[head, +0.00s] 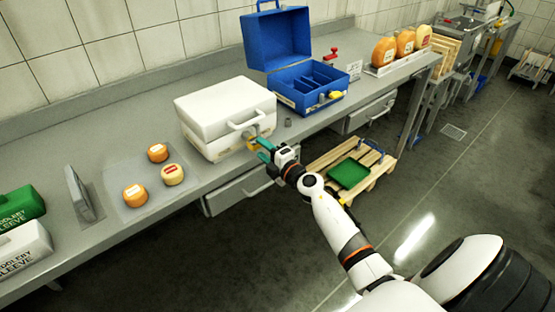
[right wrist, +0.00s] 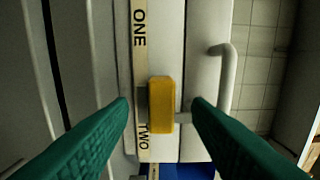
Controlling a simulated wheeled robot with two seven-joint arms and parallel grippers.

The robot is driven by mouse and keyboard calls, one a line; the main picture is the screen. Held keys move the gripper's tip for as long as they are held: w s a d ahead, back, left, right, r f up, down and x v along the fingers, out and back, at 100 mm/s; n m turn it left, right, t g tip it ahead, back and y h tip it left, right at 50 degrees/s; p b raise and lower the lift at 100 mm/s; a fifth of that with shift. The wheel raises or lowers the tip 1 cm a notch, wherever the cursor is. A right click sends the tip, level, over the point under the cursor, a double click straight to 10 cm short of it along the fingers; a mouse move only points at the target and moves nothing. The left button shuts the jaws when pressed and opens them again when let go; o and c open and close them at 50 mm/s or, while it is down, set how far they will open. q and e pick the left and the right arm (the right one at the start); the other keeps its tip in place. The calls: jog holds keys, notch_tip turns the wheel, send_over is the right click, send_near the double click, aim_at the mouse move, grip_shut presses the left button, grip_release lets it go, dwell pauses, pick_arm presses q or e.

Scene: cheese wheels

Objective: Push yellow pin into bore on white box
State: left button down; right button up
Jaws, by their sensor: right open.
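The closed white box (head: 215,97) stands on the steel counter, its grey handle facing me. The yellow pin (head: 251,144) is at the front of the box; in the right wrist view it appears as a yellow block (right wrist: 162,105) beside a label strip (right wrist: 139,60) reading "ONE" and "TWO". A dark patch lies just left of the pin; I cannot tell whether it is a bore or shadow. My right gripper (head: 262,148) is open with green fingers, one on each side of the pin, with gaps showing. The pin's far end is hidden. My left gripper is out of view.
An open blue case (head: 298,104) with a yellow part (head: 337,95) stands right of the white box. Orange cheeses (head: 135,195) lie on a mat at left. A drawer with a handle (head: 240,187) is below the counter.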

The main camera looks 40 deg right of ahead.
jog(key=s, duration=0.9)
jog(key=shift+s+d, duration=0.4)
jog(key=shift+d, duration=0.05)
jog(key=s+a+f+m+g+h, duration=0.1)
jog(key=s+f+m+g, duration=0.2)
jog(key=f, duration=0.7)
jog(key=s+a+f+m+g+h, duration=0.15)
jog(key=s+f+m, duration=0.3)
jog(key=f, duration=0.65)
jog(key=s+a+f+m+g, duration=0.2)
jog(key=s+f+m, duration=0.15)
jog(key=f, duration=0.65)
jog(key=s+a+f+m+g, duration=0.2)
jog(key=s+f, duration=0.4)
jog(key=s, duration=0.5)
jog(key=s+a+f+m+g, duration=0.1)
jog(key=s+a+f+g, duration=0.4)
jog(key=s, duration=0.6)
jog(key=s+a+f+m+g, duration=0.2)
jog(key=s+f, duration=0.6)
jog(key=s, duration=0.4)
jog(key=shift+a+f+m+g+y, duration=0.35)
jog(key=shift+a+g+y, duration=0.1)
jog(key=shift+a+g, duration=0.25)
